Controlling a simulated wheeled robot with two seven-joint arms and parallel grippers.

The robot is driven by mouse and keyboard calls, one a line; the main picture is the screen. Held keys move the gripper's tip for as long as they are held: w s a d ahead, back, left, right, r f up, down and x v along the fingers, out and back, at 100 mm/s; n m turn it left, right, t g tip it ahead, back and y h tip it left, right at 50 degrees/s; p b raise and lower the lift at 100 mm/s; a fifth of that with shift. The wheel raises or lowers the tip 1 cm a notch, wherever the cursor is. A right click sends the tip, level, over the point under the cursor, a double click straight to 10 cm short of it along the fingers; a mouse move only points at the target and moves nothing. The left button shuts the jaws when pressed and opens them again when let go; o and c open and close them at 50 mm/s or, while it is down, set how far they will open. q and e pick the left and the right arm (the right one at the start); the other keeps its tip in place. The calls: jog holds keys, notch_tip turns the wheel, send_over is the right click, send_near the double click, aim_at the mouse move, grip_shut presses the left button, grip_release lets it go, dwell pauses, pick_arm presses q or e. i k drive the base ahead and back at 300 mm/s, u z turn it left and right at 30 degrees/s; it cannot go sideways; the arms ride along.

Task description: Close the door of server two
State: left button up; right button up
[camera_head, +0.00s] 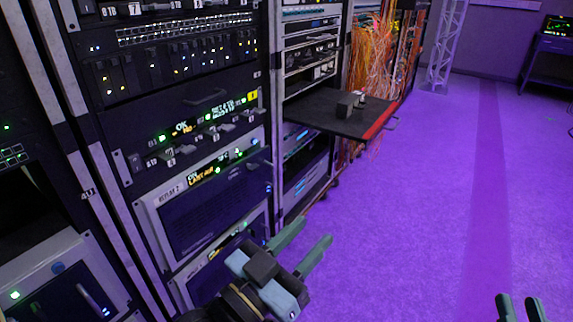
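A silver-framed unit with a dark blue front (215,210) sits low in the near rack; its small label appears to end in "2". I cannot tell for sure whether this is server two, and no clearly swung-open door shows. My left gripper (314,232) is open and empty, in front of and to the right of this unit, apart from it. My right gripper (518,299) is open and empty at the bottom right edge, over the floor.
A dark flat shelf (330,117) with a red front edge and a handle juts out of the middle rack, with small blocks on it. Orange cables (372,50) hang behind it. A truss post (446,45) stands at the back. The purple floor (420,220) on the right is clear.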

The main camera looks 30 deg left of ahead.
aim_at(193, 217)
jog(key=i, duration=1.15)
jog(key=u, duration=2.15)
